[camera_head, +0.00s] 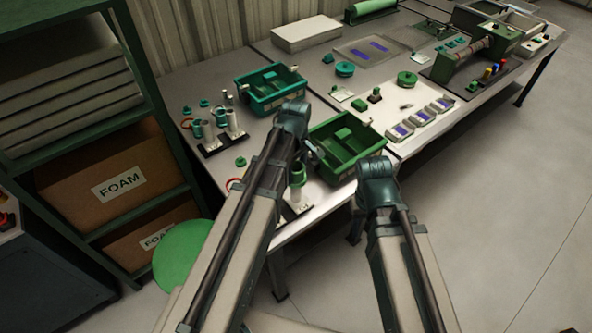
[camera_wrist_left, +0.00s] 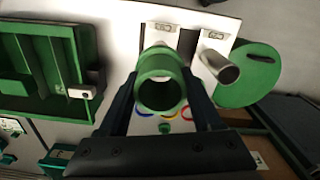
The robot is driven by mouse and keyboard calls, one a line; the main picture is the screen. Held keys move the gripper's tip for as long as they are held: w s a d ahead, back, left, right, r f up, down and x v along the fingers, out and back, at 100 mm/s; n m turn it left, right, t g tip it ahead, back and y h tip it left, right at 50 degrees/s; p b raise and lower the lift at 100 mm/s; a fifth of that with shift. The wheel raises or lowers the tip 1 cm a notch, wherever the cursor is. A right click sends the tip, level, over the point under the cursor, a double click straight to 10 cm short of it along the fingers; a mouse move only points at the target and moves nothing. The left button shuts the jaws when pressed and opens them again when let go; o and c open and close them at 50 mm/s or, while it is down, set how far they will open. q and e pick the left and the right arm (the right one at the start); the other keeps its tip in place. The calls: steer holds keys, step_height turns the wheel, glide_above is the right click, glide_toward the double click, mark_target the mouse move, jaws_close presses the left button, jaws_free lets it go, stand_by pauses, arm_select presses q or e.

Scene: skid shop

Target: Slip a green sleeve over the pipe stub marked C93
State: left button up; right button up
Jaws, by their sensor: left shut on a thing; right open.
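My left gripper (camera_wrist_left: 160,92) is shut on a green sleeve (camera_wrist_left: 160,80), a short hollow ring held between its fingers. In the head view the sleeve (camera_head: 298,174) shows just past my left wrist, at the near edge of the table.
A green bin (camera_head: 345,170) stands right beside my left gripper. A teal bin (camera_head: 270,105) is farther back. Another stand with stubs (camera_head: 222,140) is at the left. Coloured rings, a round green stool (camera_head: 182,252) and a shelf with foam boxes (camera_head: 120,180) are nearby.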

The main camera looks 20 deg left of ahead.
arm_select(q)
steer(key=shift+f, duration=0.15)
steer(key=shift+f+b, duration=0.35)
steer(key=shift+b, duration=0.1)
steer(key=shift+f+b, duration=0.7)
steer(key=shift+b, duration=0.05)
stand_by(0.5)
steer(key=shift+f+b, duration=0.3)
steer(key=shift+f, duration=0.25)
steer(key=shift+f+b, duration=0.25)
steer(key=shift+b, duration=0.25)
steer(key=shift+f, duration=0.15)
stand_by(0.4)
steer(key=shift+f+b, duration=0.35)
steer(key=shift+b, duration=0.15)
steer(key=shift+f, duration=0.15)
